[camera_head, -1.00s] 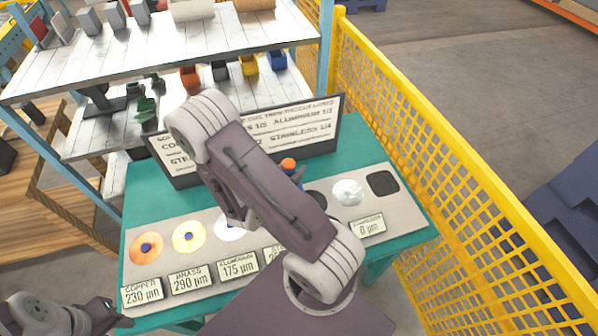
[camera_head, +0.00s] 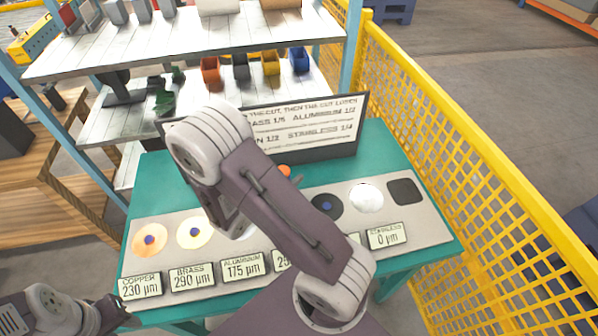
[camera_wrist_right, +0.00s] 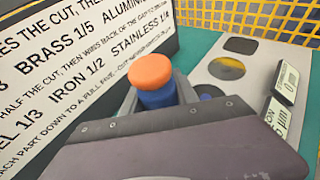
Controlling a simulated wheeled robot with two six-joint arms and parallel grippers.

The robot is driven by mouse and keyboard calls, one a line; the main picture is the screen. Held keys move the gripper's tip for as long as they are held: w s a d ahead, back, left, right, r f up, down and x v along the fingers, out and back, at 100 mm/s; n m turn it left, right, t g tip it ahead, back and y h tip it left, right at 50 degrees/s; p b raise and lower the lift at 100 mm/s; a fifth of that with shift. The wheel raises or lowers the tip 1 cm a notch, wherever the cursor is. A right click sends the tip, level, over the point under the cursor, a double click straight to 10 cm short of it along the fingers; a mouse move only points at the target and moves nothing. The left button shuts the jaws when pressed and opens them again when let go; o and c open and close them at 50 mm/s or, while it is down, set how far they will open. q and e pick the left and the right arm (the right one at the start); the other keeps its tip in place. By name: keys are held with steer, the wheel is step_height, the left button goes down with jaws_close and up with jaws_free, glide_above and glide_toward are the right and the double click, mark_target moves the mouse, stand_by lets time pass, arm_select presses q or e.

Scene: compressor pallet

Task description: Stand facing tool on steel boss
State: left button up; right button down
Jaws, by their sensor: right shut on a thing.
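My right gripper (camera_wrist_right: 158,98) is shut on the facing tool, which has an orange cap (camera_wrist_right: 148,72) and a blue body (camera_wrist_right: 157,98). In the head view only the orange cap (camera_head: 284,170) shows past my right arm, in front of the sign. The tool's lower end is hidden. The steel boss is hidden behind my right arm in the head view; part of its "25…" label (camera_head: 285,260) shows. My left gripper (camera_head: 115,312) is at the lower left, beside the table's front corner; its jaws are unclear.
The grey strip (camera_head: 432,228) on the green table bears copper (camera_head: 161,246), brass (camera_head: 207,238), iron (camera_head: 317,200) and stainless (camera_head: 366,198) discs and a black square pad (camera_head: 405,191). A sign (camera_head: 345,125) stands behind. Yellow mesh fence (camera_head: 470,170) is at right, shelves (camera_head: 130,60) behind.

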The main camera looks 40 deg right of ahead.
steer(key=shift+w+a+f, duration=0.15)
steer(key=shift+w+a, duration=0.05)
steer(key=shift+a, duration=0.1)
steer(key=shift+f, duration=2.05)
steer(key=shift+f+b, duration=0.15)
steer(key=shift+b, duration=0.15)
steer(key=c, duration=0.9)
jaws_free()
steer(key=shift+c, duration=0.2)
steer(key=shift+s, duration=0.1)
